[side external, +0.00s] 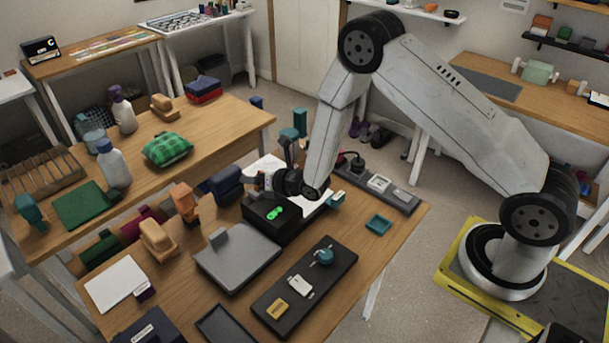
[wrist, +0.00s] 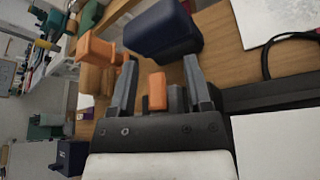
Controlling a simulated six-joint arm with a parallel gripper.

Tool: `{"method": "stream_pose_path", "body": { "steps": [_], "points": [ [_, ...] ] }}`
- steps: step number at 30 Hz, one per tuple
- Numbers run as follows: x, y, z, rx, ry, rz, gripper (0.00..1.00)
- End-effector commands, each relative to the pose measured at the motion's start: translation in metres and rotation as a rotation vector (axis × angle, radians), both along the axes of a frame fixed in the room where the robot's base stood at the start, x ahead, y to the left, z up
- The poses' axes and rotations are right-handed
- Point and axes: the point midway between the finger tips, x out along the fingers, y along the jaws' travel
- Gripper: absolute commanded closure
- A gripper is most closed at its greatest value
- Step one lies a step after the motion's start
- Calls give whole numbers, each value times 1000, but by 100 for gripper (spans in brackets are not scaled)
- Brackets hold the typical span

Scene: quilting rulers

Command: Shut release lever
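My gripper (side external: 252,181) hangs over the table at the far side of a black box (side external: 268,214) with glowing green marks. In the wrist view my gripper (wrist: 159,64) is open, with its two grey fingers apart. A small upright orange piece (wrist: 157,91) shows between the fingers, with a gap to the left finger; I cannot tell whether it is the release lever. A dark grey piece stands beside it, close to the right finger. In the side view this orange piece is hidden, and no lever can be made out for certain.
A dark blue rounded object (wrist: 163,32) lies just beyond the fingertips, and an orange clamp-like object (wrist: 98,48) stands left of them. A grey flat device (side external: 238,258) and a black tray (side external: 305,287) with small parts lie in front.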

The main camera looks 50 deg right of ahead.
Motion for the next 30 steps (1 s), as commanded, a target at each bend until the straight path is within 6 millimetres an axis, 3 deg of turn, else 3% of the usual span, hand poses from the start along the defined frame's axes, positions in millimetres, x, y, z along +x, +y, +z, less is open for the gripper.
{"method": "stream_pose_path", "body": {
  "steps": [11,30],
  "points": [
    [-6,-2,2,0,0,-1,37],
    [-47,-10,17,0,-1,-1,37]
  ]
}}
